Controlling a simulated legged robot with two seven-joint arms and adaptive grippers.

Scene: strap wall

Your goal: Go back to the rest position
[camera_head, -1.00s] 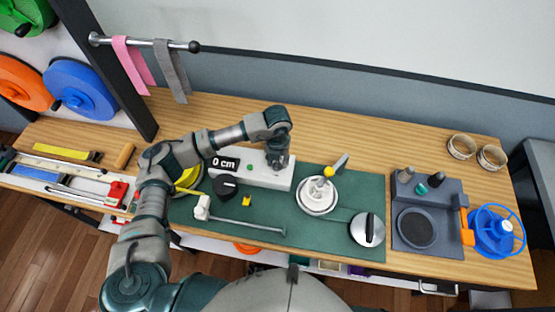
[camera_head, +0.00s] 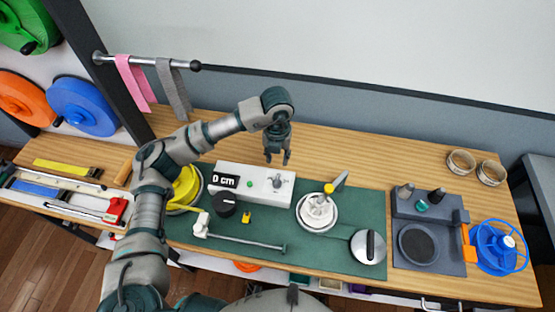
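My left arm comes in from the left and arches over the workbench. My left gripper (camera_head: 277,158) points down with its fingers apart and nothing between them. It hangs just behind the white device (camera_head: 252,186) with the "0 cm" display, apart from its metal knob (camera_head: 276,181). My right gripper is not in this view.
A green mat (camera_head: 345,258) holds a white round fixture (camera_head: 317,210), a silver disc (camera_head: 368,246) and a rod (camera_head: 245,238). A grey tool holder (camera_head: 420,233) and blue reel (camera_head: 496,246) stand right. Pink (camera_head: 135,82) and grey straps (camera_head: 173,86) hang back left. Bare wood lies behind the mat.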

